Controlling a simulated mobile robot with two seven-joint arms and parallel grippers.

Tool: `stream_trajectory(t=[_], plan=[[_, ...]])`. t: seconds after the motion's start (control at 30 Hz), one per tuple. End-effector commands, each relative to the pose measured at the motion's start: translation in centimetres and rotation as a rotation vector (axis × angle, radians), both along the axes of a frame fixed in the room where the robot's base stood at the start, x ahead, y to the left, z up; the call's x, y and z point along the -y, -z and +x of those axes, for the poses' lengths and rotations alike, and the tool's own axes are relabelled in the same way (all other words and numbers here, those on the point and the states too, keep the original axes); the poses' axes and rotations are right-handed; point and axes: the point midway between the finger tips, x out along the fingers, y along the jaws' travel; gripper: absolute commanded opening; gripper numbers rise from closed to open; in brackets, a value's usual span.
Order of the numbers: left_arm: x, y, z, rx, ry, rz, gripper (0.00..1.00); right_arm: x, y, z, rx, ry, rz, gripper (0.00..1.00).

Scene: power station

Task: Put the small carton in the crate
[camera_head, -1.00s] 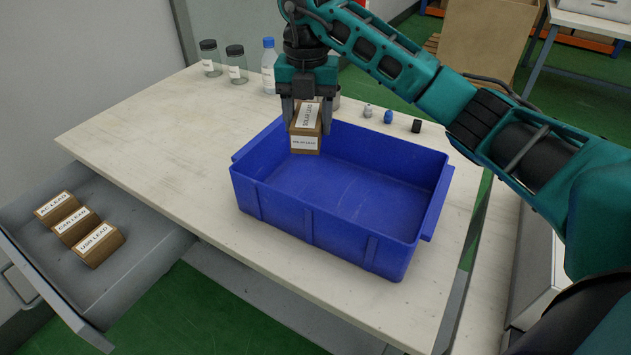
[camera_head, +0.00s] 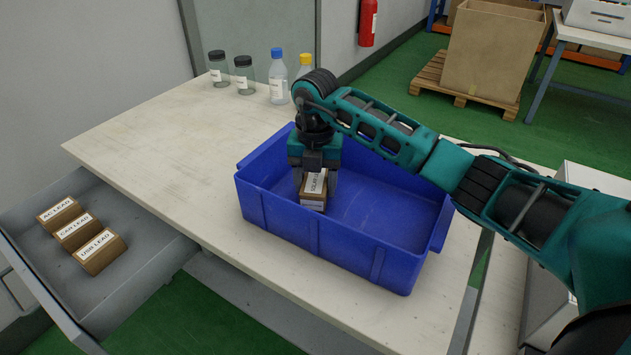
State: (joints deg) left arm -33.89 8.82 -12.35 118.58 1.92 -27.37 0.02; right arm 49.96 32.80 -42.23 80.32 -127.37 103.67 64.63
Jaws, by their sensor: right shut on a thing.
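The small carton (camera_head: 313,190) is a brown box with white labels. It is inside the blue crate (camera_head: 318,237), towards the crate's left part. My right gripper (camera_head: 315,182) reaches down into the crate and is shut on the carton, with a finger on each side of it. I cannot tell whether the carton touches the crate's floor. The crate stands on the pale tabletop and its right part is empty. My left gripper is not in view.
An open grey drawer (camera_head: 140,268) at the left holds three labelled brown boxes (camera_head: 78,233). Jars (camera_head: 243,76) and bottles (camera_head: 279,78) stand at the table's back edge. The tabletop (camera_head: 170,160) left of the crate is clear.

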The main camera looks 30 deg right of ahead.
Motion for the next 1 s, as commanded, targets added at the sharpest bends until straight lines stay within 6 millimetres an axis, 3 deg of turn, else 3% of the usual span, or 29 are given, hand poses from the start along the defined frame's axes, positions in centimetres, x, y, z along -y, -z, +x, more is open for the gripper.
stream_trajectory(t=[0.17, 0.2, 0.47, 0.77, 1.0], plan=[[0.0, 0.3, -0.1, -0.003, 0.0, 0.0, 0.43, 0.0, 0.3, 0.0, 0.0, 0.0, 0.0, 0.24], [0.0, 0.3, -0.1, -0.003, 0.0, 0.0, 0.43, 0.0, 0.3, 0.0, -0.001, 0.0, 0.0, 0.58], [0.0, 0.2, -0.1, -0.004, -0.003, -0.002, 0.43, 0.0, 0.3, 0.0, -0.001, 0.0, 0.0, 0.83], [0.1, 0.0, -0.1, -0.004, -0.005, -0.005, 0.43, 0.0, -0.2, 0.0, 0.001, 0.0, 0.001, 0.83], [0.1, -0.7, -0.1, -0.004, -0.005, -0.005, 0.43, 0.0, -4.3, 0.1, 0.004, -0.001, -0.001, 0.83]])
